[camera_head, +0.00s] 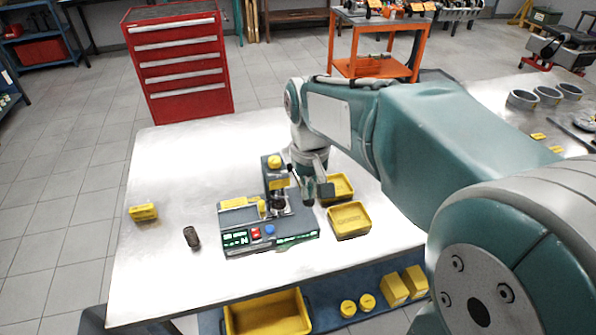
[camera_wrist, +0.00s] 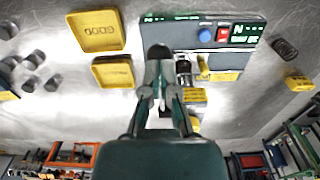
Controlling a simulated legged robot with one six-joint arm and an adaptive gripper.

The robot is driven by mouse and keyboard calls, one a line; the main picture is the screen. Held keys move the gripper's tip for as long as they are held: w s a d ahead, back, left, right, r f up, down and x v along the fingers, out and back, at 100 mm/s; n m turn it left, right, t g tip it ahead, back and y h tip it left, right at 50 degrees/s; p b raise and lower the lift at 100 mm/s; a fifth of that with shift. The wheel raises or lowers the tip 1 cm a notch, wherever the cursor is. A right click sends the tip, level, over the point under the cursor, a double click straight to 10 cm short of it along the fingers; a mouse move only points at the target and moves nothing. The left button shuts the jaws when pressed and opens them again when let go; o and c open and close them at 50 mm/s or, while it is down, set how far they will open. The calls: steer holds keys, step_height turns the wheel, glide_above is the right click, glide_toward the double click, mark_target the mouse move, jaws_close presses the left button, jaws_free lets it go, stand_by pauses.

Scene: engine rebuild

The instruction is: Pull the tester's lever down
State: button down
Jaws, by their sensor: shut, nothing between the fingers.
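The tester (camera_head: 270,238) stands on the metal table, with a dark base, a green display, a red and a blue button, and a yellow-capped column. It also shows upside down in the wrist view (camera_wrist: 222,62). A dark, rounded bar, which looks like the lever's handle (camera_head: 308,190), sticks up at the tester's right side; its dark end (camera_wrist: 158,52) shows at my fingertips in the wrist view. My gripper (camera_wrist: 160,84) is shut and empty, close to that handle. I cannot tell whether they touch. In the head view my gripper (camera_head: 322,187) is partly hidden by my wrist.
Two yellow trays (camera_head: 349,220) (camera_head: 341,187) lie right of the tester; the nearer is marked GOOD. A dark cylinder (camera_head: 191,237) and a yellow block (camera_head: 143,212) lie to its left. The table's left and back parts (camera_head: 185,150) are clear.

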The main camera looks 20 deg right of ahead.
steer(key=shift+f, duration=1.3)
step_height(320, 180, up, 12)
steer(key=shift+w+f, duration=0.2)
stand_by(1.4)
